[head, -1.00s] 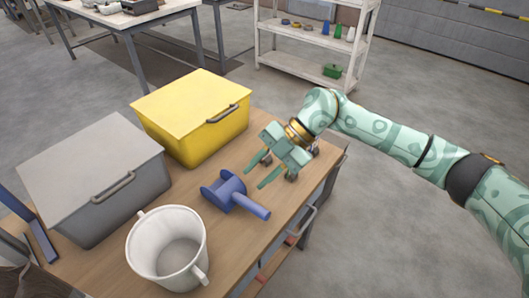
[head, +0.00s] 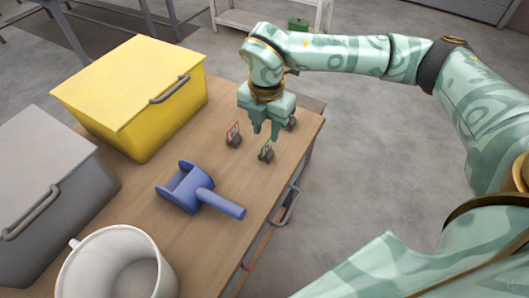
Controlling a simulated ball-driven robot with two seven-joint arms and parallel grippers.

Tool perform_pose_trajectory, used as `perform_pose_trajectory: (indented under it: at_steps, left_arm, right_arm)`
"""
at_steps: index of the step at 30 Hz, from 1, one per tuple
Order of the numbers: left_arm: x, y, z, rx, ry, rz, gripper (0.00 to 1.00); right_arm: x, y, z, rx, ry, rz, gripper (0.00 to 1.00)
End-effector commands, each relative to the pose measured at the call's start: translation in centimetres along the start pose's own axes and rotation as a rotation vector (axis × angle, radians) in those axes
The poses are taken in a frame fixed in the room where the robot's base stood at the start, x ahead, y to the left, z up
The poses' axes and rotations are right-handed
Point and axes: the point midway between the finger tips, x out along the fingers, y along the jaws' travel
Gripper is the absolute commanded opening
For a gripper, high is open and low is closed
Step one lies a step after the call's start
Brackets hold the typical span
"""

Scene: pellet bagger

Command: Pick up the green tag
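The green tag (head: 267,148), a small green-edged card in a dark stand, stands on the wooden bench near its right edge. My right gripper (head: 266,131) points down just above and behind it in the head view, with its two fingers apart and nothing seen between them. The fingertips look close to the top of the tag, but I cannot tell whether they touch it. A similar tag with an orange-red edge (head: 234,133) stands to the left of the gripper. My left gripper is not in view.
A dark small stand (head: 292,122) is partly hidden behind my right gripper. A blue scoop (head: 198,190) lies in front. A yellow lidded bin (head: 130,85), a grey lidded bin (head: 45,165) and a white bucket (head: 115,265) fill the left side. The bench (head: 222,160) is bare around the tags.

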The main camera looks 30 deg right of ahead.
Motion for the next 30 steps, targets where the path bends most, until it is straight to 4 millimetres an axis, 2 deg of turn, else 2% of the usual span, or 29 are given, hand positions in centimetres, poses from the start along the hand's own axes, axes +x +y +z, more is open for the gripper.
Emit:
perform_pose_trajectory:
  at_steps: [5,12,19,20,23,30]
  left_arm:
    - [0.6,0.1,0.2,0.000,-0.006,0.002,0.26]
    - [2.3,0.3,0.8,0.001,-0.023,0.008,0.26]
    - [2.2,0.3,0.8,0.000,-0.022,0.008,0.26]
    - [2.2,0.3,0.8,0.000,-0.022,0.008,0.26]
    - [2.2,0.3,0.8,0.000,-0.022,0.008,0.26]
    - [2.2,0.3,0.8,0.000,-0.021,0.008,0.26]
  right_arm:
    - [1.4,0.0,0.1,0.000,0.002,-0.002,0.31]
    - [5.4,0.1,0.3,0.000,0.002,-0.004,0.31]
    - [5.4,0.1,0.3,-0.001,0.000,0.001,0.31]
    - [5.4,0.1,0.3,-0.001,0.000,0.001,0.28]
    - [5.4,0.1,0.3,-0.001,0.000,0.001,0.00]
    - [5.4,0.1,0.3,-0.001,0.000,0.000,0.00]
